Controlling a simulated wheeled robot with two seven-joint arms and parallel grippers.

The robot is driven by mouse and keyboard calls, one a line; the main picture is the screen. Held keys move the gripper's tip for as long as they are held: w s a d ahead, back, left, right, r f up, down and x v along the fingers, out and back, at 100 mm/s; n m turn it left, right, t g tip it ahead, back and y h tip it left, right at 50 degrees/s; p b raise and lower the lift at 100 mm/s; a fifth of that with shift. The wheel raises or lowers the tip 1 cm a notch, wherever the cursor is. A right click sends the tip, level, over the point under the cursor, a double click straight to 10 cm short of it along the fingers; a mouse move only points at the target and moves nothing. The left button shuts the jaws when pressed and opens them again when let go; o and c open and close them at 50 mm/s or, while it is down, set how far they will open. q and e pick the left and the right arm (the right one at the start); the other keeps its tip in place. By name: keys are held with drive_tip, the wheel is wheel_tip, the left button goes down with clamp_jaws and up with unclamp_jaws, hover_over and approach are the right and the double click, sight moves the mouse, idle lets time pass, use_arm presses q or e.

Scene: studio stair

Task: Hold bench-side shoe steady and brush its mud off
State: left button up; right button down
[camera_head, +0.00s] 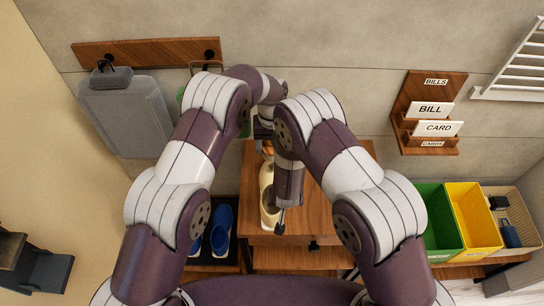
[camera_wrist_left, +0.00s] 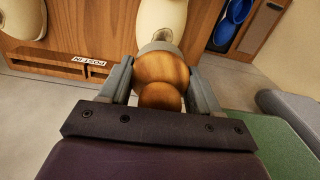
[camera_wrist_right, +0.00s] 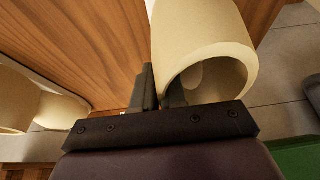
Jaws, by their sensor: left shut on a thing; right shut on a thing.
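A cream shoe (camera_head: 268,196) stands on the wooden bench (camera_head: 318,212); it also shows in the left wrist view (camera_wrist_left: 162,18) and the right wrist view (camera_wrist_right: 212,60). My left gripper (camera_wrist_left: 158,88) is shut on a rounded brown wooden knob with a pale collar, apparently the brush (camera_wrist_left: 162,72), just in front of the shoe. Its bristles are hidden, so I cannot tell whether they touch the shoe. My right gripper (camera_wrist_right: 160,92) is shut on the edge of the shoe's opening. A second cream shoe (camera_wrist_right: 32,100) stands beside it.
Blue shoes (camera_head: 221,232) sit on a dark tray left of the bench. A grey bag (camera_head: 125,115) hangs from a wall rail (camera_head: 145,52). Green (camera_head: 437,218) and yellow (camera_head: 472,218) bins stand at right, below a card holder (camera_head: 430,110). My forearms hide much of the bench top.

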use_arm(q)
drive_tip(key=w, duration=0.1)
drive_tip(key=w+r, duration=0.1)
drive_tip(key=w, duration=0.1)
drive_tip(key=shift+d+r, duration=0.2)
drive_tip(key=shift+r, duration=0.1)
drive_tip(key=shift+s+f, duration=0.3)
drive_tip(key=shift+f, duration=2.6)
drive_tip(key=shift+f, duration=1.25)
drive_tip(key=shift+s+a, duration=0.15)
drive_tip(key=shift+s, duration=3.35)
drive_tip(key=shift+w+r, duration=0.15)
drive_tip(key=shift+w, duration=0.8)
drive_tip(key=shift+w+r, duration=0.1)
drive_tip(key=shift+w, duration=2.45)
use_arm(e)
drive_tip(key=shift+s, duration=0.1)
